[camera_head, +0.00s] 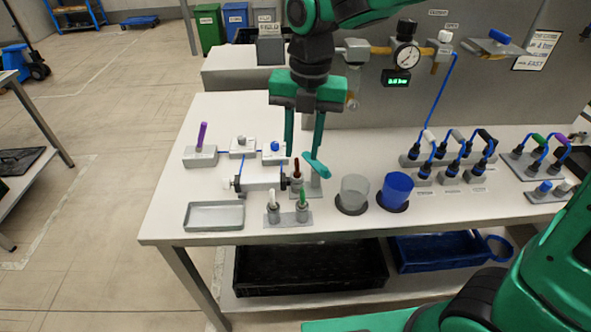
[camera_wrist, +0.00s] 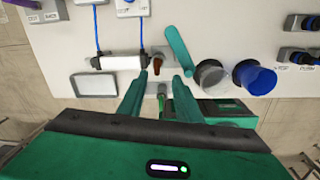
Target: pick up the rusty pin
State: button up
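The rusty pin (camera_head: 297,169) is a dark red-brown upright pin in a grey holder on the white table. In the wrist view the rusty pin (camera_wrist: 157,62) shows just beyond and between the fingertips. My gripper (camera_head: 305,156) points down over this part of the table, with its fingers apart. The wrist view also shows my gripper (camera_wrist: 161,77) open, with nothing between its fingers. I cannot tell exactly how high the fingertips are above the pin.
A white pin (camera_head: 272,198) and a green pin (camera_head: 302,197) stand in front. A grey tray (camera_head: 214,229) lies front left.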

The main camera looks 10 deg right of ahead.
aim_at(297, 163)
jog(key=shift+w+a+f, duration=0.1)
jog(key=shift+a+f, duration=0.15)
jog(key=shift+f, duration=1.15)
jog(key=shift+w+a+f, duration=0.1)
jog(key=shift+a+f, duration=0.1)
jog(key=shift+f, duration=1.2)
grip_shut()
